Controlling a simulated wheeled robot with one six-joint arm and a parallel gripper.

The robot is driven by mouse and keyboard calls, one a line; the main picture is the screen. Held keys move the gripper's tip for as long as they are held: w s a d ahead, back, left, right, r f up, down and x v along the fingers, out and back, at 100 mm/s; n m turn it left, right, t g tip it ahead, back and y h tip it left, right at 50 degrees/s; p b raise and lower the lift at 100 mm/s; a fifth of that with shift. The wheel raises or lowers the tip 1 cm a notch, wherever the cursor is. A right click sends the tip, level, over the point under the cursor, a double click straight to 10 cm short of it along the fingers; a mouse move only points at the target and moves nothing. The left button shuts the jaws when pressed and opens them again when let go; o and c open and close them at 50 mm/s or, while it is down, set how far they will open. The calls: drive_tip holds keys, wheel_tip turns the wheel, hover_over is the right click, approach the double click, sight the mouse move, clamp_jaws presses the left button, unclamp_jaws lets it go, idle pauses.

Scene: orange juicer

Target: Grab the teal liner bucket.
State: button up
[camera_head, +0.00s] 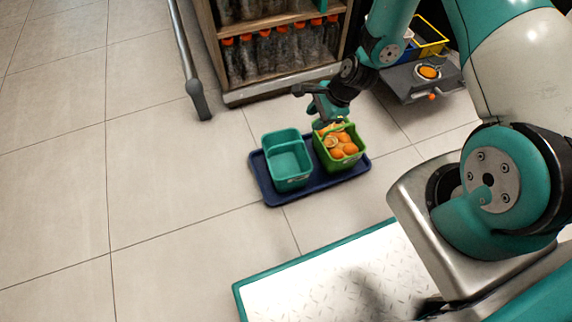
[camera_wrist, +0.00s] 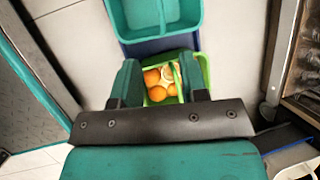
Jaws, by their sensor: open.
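The teal liner bucket (camera_head: 288,163) is an open tub with an inner divider and looks empty. It sits on the left part of a dark blue tray (camera_head: 260,180) on the floor. It also shows at the top of the wrist view (camera_wrist: 155,20), beyond my fingertips. My gripper (camera_head: 327,117) is open, above the green bucket (camera_head: 356,158), to the right of the teal one. In the wrist view, the fingers (camera_wrist: 160,75) appear on either side of the oranges (camera_wrist: 160,82), with nothing visibly gripped. The fingers partly hide the green bucket.
A shelf (camera_head: 270,79) of orange-capped bottles stands behind the tray. A grey machine part (camera_head: 405,85) with an orange on it is at the back right. A metal rail (camera_head: 190,60) stands at the back left. Floor left of the tray is clear.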

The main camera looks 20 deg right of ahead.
drive_tip(key=b, duration=0.5)
approach(290, 143)
drive_tip(key=x, duration=0.4)
drive_tip(key=shift+d+f, duration=0.3)
drive_tip(key=shift+f, duration=0.15)
drive_tip(key=b+x, duration=0.4)
drive_tip(key=x, duration=0.2)
drive_tip(key=shift+w+a+b, duration=0.1)
drive_tip(key=shift+a+b, duration=0.05)
drive_tip(key=shift+b, duration=0.25)
drive_tip(key=shift+r, duration=0.15)
clamp_jaws()
